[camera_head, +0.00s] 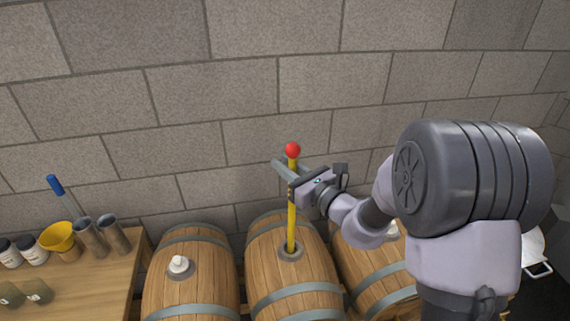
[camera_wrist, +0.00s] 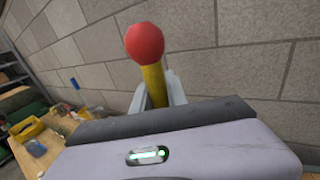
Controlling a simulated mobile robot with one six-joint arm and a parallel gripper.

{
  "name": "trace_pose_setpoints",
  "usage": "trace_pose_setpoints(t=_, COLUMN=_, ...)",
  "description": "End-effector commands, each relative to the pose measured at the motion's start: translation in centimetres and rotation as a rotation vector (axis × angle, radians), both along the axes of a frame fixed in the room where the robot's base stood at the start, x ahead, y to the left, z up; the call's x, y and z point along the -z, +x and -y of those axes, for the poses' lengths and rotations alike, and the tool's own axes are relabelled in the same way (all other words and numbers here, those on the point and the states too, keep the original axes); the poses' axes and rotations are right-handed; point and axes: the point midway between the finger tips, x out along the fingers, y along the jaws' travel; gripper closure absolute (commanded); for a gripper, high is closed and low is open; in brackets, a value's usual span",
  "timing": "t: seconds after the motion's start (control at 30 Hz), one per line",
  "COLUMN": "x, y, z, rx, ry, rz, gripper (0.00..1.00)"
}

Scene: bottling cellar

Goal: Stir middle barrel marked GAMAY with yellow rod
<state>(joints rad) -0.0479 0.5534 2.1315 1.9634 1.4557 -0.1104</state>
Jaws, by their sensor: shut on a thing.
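The yellow rod (camera_head: 292,219) with a red ball on top stands nearly upright in the head view. Its lower end goes into the bung hole of the middle barrel (camera_head: 268,276), and the part inside is hidden. My gripper (camera_head: 291,178) is shut on the rod just below the red ball. In the wrist view the rod (camera_wrist: 154,86) shows between the fingers (camera_wrist: 156,92), with the red ball above them. No GAMAY marking is readable in these views.
The left barrel (camera_head: 190,287) has a white bung (camera_head: 180,264) in its top. The right barrel (camera_head: 372,262) is partly hidden behind my arm. A wooden table (camera_head: 105,285) at left holds a yellow funnel (camera_head: 58,238), metal tubes and jars. A block wall stands close behind.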

Motion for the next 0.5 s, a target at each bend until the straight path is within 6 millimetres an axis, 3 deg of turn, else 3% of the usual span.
trace_pose_setpoints(t=0.33, x=0.3, y=0.0, z=0.0, rx=0.0, ry=0.001, rz=0.001, gripper=1.0)
trace_pose_setpoints(t=0.5, x=1.4, y=0.0, z=0.0, rx=0.0, ry=0.0, rz=0.0, gripper=1.0)
